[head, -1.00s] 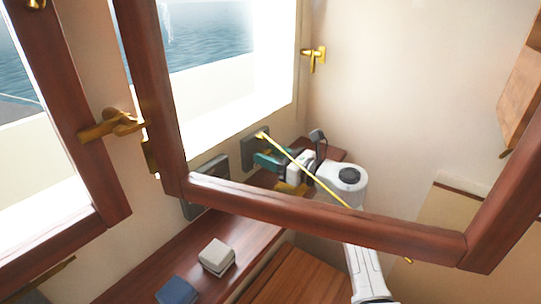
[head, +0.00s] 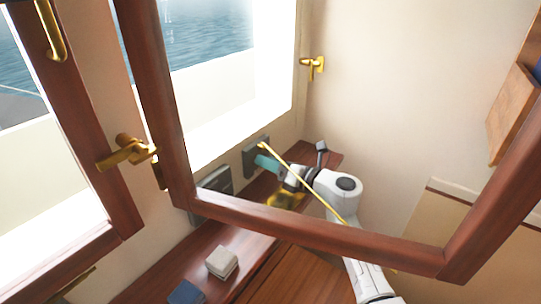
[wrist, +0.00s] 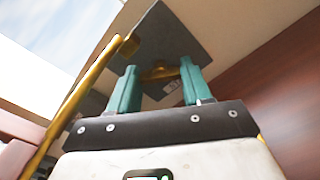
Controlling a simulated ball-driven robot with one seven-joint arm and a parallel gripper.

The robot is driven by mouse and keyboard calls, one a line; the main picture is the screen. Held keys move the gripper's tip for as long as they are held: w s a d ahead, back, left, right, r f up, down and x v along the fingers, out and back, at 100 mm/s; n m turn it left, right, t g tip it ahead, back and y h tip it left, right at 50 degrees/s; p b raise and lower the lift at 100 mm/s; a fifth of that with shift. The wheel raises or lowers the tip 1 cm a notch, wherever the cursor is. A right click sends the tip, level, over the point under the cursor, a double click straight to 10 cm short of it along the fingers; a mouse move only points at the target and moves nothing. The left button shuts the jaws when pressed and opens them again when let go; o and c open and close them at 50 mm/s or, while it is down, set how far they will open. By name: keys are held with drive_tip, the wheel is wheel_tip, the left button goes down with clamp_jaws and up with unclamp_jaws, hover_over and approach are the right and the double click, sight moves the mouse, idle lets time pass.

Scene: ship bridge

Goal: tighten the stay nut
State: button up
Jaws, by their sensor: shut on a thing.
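The brass stay (head: 315,193) is a thin rod running from the open window frame to a dark grey plate (head: 250,160) on the wall below the window. In the wrist view the rod (wrist: 85,92) passes left of my gripper, and the plate (wrist: 165,40) is just beyond the fingertips. A small brass piece, seemingly the stay nut (wrist: 158,73), sits between the two teal fingers. My gripper (wrist: 158,78) is shut on it. In the head view my gripper (head: 267,163) is at the stay's far end, and the nut is hidden there.
The open wooden window frame (head: 320,233) hangs in front of my arm. A white block (head: 222,262) and a blue block (head: 187,292) lie on the wooden ledge (head: 160,282). A brass object (head: 285,200) is below the gripper. A wooden box (head: 512,115) is on the right wall.

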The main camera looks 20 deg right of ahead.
drive_tip(key=m+p, duration=0.2)
drive_tip(key=m, duration=0.1)
drive_tip(key=m+p, duration=0.2)
drive_tip(key=shift+d+r+m, duration=0.1)
drive_tip(key=shift+r+m, duration=0.1)
drive_tip(key=shift+m, duration=0.2)
drive_tip(key=m+p, duration=0.3)
drive_tip(key=m, duration=0.2)
drive_tip(key=shift+f, duration=0.2)
drive_tip(key=o, duration=1.1)
drive_tip(key=shift+f, duration=0.1)
drive_tip(key=shift+c, duration=0.2)
drive_tip(key=v, duration=1)
drive_tip(key=shift+s+d, duration=0.2)
drive_tip(key=shift+s, duration=0.1)
drive_tip(key=shift+d, duration=0.1)
